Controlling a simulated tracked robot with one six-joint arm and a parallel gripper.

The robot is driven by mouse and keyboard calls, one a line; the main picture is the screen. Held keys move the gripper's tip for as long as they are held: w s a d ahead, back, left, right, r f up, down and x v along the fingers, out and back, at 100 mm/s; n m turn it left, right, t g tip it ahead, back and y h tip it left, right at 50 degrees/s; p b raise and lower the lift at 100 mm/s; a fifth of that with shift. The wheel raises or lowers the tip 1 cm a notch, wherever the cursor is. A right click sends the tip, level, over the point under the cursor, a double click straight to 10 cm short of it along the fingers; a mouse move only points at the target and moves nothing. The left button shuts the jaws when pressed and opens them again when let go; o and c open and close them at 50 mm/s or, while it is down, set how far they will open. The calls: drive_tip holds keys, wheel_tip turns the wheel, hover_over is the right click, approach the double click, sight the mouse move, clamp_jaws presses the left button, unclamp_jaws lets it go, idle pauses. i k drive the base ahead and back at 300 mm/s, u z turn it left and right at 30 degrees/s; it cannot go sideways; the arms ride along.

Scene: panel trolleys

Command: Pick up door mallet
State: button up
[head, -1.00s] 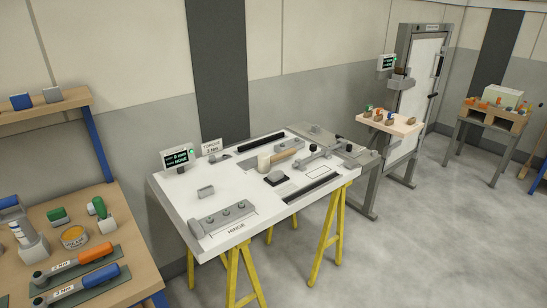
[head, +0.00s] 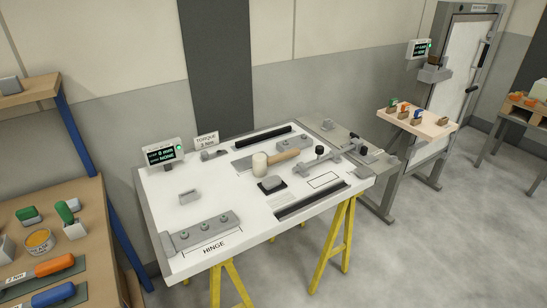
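The door mallet (head: 262,162) lies on the white panel table (head: 170,215), a little above its middle in the head view. It has a pale cylindrical head at the left and a tan wooden handle (head: 285,155) that points right and slightly back. Nothing covers it. A dark-based grey block (head: 271,184) is just in front of it. My gripper is not in view.
The panel stands on yellow trestles (head: 328,250). It also carries a hinge plate (head: 203,234), a clamp (head: 318,160), dark strips and a display (head: 165,155). A wooden bench (head: 75,212) with tools is at left. Grey floor is open at front right.

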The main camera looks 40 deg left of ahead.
sight(261, 162)
drive_tip(key=i, duration=2.6)
drive_tip(key=u, duration=2.85)
